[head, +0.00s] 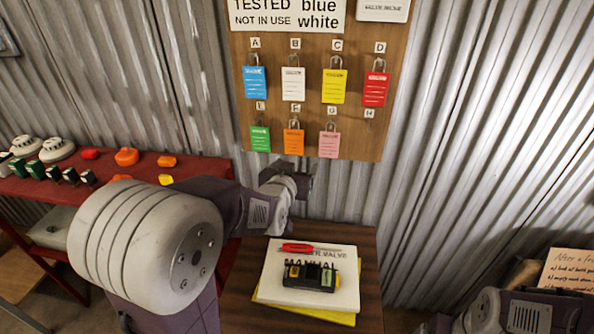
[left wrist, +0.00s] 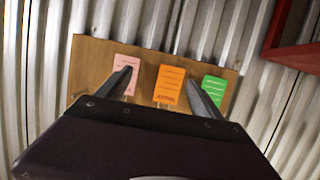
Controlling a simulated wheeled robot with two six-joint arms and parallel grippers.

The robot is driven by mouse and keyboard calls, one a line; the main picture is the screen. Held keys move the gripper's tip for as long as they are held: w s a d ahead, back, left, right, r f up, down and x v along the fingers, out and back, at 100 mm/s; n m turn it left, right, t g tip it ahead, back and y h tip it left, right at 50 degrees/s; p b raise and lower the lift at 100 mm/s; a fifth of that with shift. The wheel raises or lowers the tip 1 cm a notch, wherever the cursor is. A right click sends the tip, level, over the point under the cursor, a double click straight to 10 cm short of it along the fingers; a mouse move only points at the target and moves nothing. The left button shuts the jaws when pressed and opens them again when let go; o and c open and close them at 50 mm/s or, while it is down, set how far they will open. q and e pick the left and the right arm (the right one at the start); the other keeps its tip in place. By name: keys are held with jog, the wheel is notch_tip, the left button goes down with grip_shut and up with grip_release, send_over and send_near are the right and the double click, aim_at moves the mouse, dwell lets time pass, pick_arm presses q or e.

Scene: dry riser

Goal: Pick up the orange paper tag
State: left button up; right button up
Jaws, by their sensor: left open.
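The orange paper tag (head: 293,142) hangs by a loop from the lower row of the wooden board, under label F, between the green and pink tags. My left gripper (head: 292,184) is just below the board in the head view, under the orange tag. In the left wrist view, the orange tag (left wrist: 169,84) shows between the two spread fingers of my left gripper (left wrist: 158,76). The fingers are open and hold nothing. The picture does not settle how far they are from the tag. Part of my right arm shows at the lower right, its gripper out of sight.
The green tag (head: 260,139) and pink tag (head: 328,145) hang close on either side on the board (head: 350,137). Blue, white, yellow and red tags hang above. Below, a small table (head: 243,300) holds a manual, screwdriver and black block. A red shelf (head: 205,168) stands left.

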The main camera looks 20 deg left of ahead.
aim_at(294, 134)
pick_arm(q)
jog(key=w+a+r+t+y, duration=0.1)
jog(key=r, duration=0.1)
jog(key=w+a+r+n+t+y+b, duration=0.1)
jog(key=w+a+r+t, duration=0.1)
jog(key=shift+w+a, duration=0.2)
jog(key=shift+w, duration=0.1)
jog(key=shift+w+a+f, duration=0.15)
jog(key=shift+w+a, duration=0.05)
jog(key=shift+w, duration=0.35)
jog(key=x, duration=0.4)
jog(key=shift+w+d+p, duration=0.1)
jog(key=shift+w+p, duration=0.2)
jog(key=shift+w, duration=0.35)
jog(key=shift+s, duration=0.1)
pick_arm(e)
notch_tip(294, 134, down, 3)
jog(key=shift+f, duration=0.1)
pick_arm(q)
jog(key=c, duration=1.4)
